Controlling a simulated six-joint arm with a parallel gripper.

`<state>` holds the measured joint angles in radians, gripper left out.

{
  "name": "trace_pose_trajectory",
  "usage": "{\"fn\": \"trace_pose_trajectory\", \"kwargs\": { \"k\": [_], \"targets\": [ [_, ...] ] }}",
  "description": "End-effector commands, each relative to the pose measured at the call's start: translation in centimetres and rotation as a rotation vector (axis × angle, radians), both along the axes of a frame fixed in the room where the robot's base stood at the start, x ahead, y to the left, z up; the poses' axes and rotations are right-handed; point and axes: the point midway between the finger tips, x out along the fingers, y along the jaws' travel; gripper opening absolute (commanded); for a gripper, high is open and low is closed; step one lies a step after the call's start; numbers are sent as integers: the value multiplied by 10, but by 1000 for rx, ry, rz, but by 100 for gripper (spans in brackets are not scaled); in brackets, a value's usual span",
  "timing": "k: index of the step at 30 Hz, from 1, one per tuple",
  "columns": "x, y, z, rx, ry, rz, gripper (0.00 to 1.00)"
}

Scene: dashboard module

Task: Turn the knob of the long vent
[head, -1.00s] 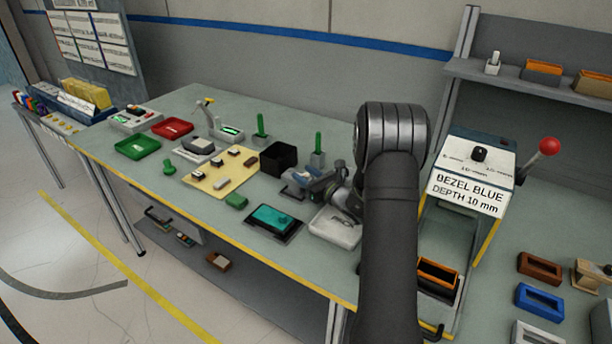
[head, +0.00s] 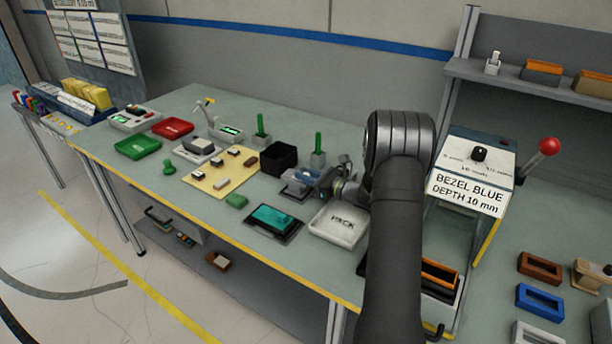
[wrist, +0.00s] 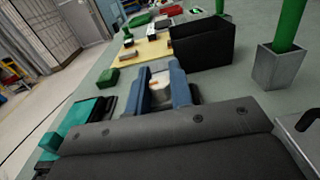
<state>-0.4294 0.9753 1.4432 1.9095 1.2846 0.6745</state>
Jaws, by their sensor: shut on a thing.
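My gripper (head: 328,179) is over the bench beside a low grey-blue piece (head: 296,186), left of my arm. In the wrist view, the two blue fingers (wrist: 164,88) are shut on a small pale piece (wrist: 158,90) with a tan top. Most of this piece is hidden by the fingers and the dark gripper body. I cannot tell whether it is the knob of the long vent. No long vent can be clearly made out in either view.
A black open box (head: 279,159) and a green peg in a grey holder (head: 318,158) stand behind. A labelled machine (head: 470,175) stands right.

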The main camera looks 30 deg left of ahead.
Motion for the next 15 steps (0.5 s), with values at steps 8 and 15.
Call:
{"fn": "trace_pose_trajectory", "kwargs": {
  "k": [8, 15],
  "targets": [
    [1, 0, 0, 1, -3, 237, 0],
    [1, 0, -1, 0, -1, 404, 0]
  ]
}}
